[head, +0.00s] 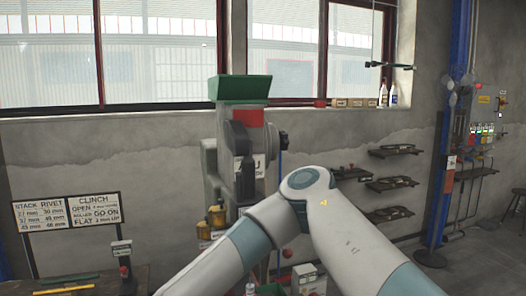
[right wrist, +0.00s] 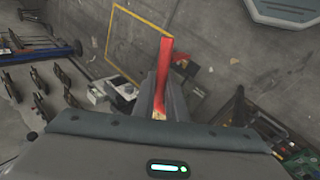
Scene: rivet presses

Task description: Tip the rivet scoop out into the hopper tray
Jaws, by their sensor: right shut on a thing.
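The green hopper tray (head: 240,92) sits on top of the rivet press, with sloping sides; its inside is hidden from this low angle. In the right wrist view, my right gripper (right wrist: 165,104) is shut on a narrow red thing (right wrist: 165,68), which seems to be the rivet scoop. It sticks out past the fingers; I cannot tell whether it holds rivets. In the head view my right arm bends in front of the press, and its gripper is out of the picture below. My left gripper is in neither view.
The grey press body (head: 225,170) stands by the wall under the windows. Two signs (head: 68,212) stand at the left above a bench. Dark wall shelves (head: 390,184) and a blue post (head: 447,140) are at the right. A yellow floor outline (right wrist: 125,35) shows in the wrist view.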

